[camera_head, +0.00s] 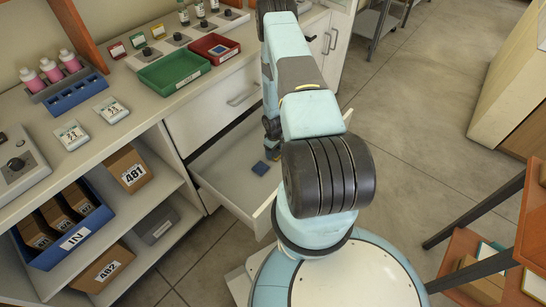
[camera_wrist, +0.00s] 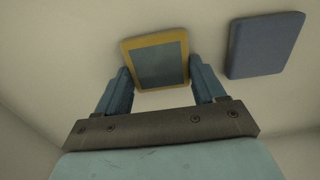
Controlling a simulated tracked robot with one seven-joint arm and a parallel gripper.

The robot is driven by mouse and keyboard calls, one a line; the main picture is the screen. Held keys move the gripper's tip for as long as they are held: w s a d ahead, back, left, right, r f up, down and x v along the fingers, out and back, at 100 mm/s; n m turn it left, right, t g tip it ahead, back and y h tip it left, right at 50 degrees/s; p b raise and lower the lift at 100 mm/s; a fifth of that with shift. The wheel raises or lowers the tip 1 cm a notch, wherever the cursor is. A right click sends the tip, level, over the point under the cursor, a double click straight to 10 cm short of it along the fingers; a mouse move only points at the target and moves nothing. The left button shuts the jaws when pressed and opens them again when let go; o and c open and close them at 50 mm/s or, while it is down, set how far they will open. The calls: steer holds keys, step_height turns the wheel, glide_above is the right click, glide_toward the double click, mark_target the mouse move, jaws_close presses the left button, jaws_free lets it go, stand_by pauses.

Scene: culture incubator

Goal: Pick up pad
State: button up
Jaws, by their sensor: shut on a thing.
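In the wrist view, my gripper (camera_wrist: 163,78) has its two blue fingers closed on either side of a square pad with a yellow rim and a grey-blue face (camera_wrist: 159,60). A plain blue pad (camera_wrist: 265,45) lies apart to the right of it on the pale drawer floor. In the head view, a blue pad (camera_head: 260,168) lies in the open white drawer (camera_head: 236,166). My gripper is down at the drawer there, mostly hidden by my arm, and the yellow-rimmed pad cannot be made out.
The counter above holds a green tray (camera_head: 175,74), a red tray (camera_head: 214,48) and a blue rack (camera_head: 78,95). Left of the drawer, open shelves hold boxes and a blue IN bin (camera_head: 64,247). An orange-brown table (camera_head: 535,225) stands at the right. Floor is clear between.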

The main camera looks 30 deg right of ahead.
mark_target(274, 153)
steer(key=shift+c, duration=0.7)
steer(key=shift+r, duration=0.6)
step_height(274, 153, up, 2)
steer(key=shift+r, duration=0.2)
steer(key=s+a+r, duration=0.1)
steer(key=s+r, duration=0.8)
steer(key=s, duration=0.5)
steer(key=shift+a+r, duration=0.15)
steer(key=shift+r, duration=0.1)
